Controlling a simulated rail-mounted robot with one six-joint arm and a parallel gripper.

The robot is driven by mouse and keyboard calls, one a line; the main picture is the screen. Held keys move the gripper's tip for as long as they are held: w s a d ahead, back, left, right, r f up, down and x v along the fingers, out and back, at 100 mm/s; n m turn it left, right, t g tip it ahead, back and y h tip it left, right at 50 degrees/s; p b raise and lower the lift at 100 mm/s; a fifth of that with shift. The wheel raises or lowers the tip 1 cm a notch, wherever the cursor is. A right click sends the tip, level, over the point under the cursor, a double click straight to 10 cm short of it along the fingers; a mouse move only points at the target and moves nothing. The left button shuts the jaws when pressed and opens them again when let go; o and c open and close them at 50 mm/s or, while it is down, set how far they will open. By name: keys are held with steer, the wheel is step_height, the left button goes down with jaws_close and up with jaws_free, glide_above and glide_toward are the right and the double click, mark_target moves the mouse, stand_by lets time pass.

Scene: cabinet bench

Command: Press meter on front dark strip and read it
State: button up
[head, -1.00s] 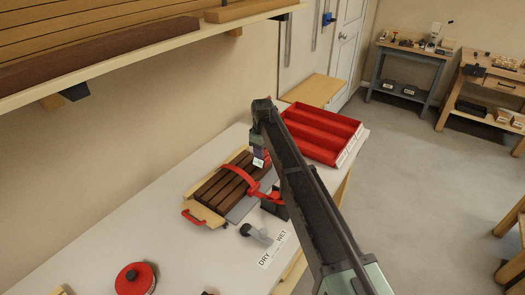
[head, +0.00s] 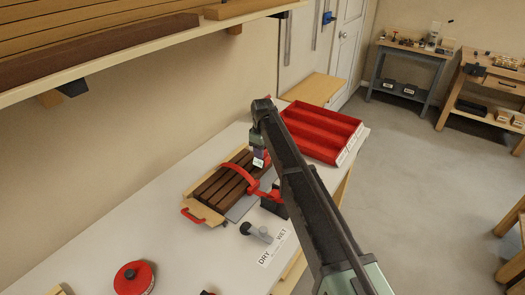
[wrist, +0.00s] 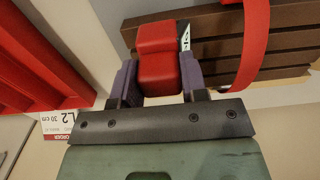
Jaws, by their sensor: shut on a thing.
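My gripper (wrist: 157,82) is shut on a red block-shaped meter (wrist: 158,68) in the wrist view. A small pale face with dark marks (wrist: 185,38) shows at its right edge, too small and slanted to read. The dark brown strips (wrist: 225,48) lie side by side just beyond and right of it. In the head view, my gripper (head: 259,160) is over the right end of the strips (head: 222,186), which rest on a pale wooden board with red handles (head: 206,213). Whether the meter touches the front strip is hidden.
A red strap (head: 240,170) arches over the strips close to my gripper. A red compartment tray (head: 325,133) stands at the right. A grey-handled tool (head: 257,232) and a DRY/WET card (head: 273,248) lie in front. A red round container (head: 133,278) stands at front left.

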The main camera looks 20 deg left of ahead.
steer(key=shift+f+b, duration=0.35)
steer(key=shift+r, duration=0.15)
stand_by(0.6)
step_height(320, 180, up, 7)
steer(key=p, duration=0.7)
stand_by(0.7)
steer(key=shift+f+b, duration=0.55)
steer(key=shift+f, duration=0.15)
steer(key=shift+r, duration=0.1)
